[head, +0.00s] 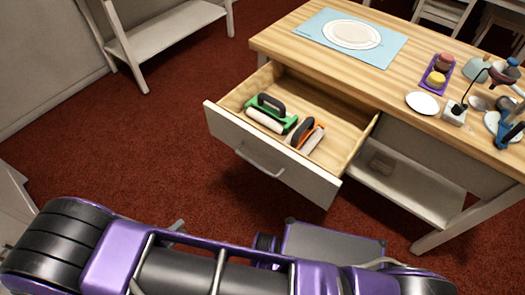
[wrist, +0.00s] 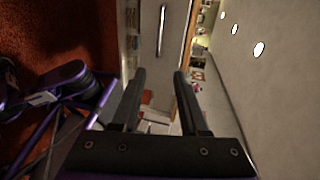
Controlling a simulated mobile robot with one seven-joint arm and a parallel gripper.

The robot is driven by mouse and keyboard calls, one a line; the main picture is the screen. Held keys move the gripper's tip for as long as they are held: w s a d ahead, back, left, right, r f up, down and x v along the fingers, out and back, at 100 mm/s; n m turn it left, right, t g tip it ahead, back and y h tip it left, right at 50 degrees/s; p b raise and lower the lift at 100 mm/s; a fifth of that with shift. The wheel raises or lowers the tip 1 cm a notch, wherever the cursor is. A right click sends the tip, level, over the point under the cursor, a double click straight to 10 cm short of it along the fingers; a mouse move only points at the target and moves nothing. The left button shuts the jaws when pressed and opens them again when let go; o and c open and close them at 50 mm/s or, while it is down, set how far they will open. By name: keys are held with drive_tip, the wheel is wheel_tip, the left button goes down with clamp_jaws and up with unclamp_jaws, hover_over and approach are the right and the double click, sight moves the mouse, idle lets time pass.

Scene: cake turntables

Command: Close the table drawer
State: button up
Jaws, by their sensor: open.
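The table drawer (head: 270,160) is pulled out from the wooden-topped table (head: 290,48), with a white front and a metal bar handle (head: 258,162). Inside lie a green-based tool with a black handle (head: 270,112) and an orange and black tool (head: 305,133). In the tilted wrist view, a pale panel with a bar handle (wrist: 162,32), seemingly the drawer front, lies beyond the fingertips. My gripper (wrist: 160,78) is open, with nothing seen between its fingers. It appears apart from the panel. In the head view only my arm shows; the gripper cannot be made out.
The tabletop holds a blue mat with a plate (head: 352,34), a purple tray with small cakes (head: 438,73), a white plate (head: 422,103) and several utensils at right. A lower shelf (head: 405,185) sits under the table. Red carpet left of the drawer is clear.

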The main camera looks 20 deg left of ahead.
drive_tip(key=shift+c, duration=1.2)
drive_tip(key=w, duration=0.1)
drive_tip(key=w+m+g, duration=0.1)
drive_tip(key=w+m+g+h, duration=0.1)
drive_tip(key=shift+w+d+r, duration=0.25)
drive_tip(key=shift+w+d, duration=0.1)
drive_tip(key=shift+w, duration=0.05)
clamp_jaws()
drive_tip(key=m+g+y+b, duration=0.1)
drive_tip(key=m+g+y, duration=0.5)
drive_tip(key=m+g, duration=0.7)
approach(251, 146)
drive_tip(key=s+r+m+t, duration=0.3)
drive_tip(key=s, duration=0.6)
drive_tip(key=b+x, duration=0.1)
drive_tip(key=x, duration=0.3)
drive_tip(key=b+x, duration=0.1)
drive_tip(key=x, duration=0.4)
drive_tip(key=shift+a, duration=0.2)
drive_tip(key=shift+w+d+f, duration=0.1)
drive_tip(key=shift+w+d, duration=0.15)
drive_tip(key=shift+w, duration=0.4)
drive_tip(key=shift+w+d, duration=0.25)
drive_tip(key=shift+w, duration=0.4)
drive_tip(key=shift+w+d, duration=0.25)
drive_tip(key=shift+w, duration=0.4)
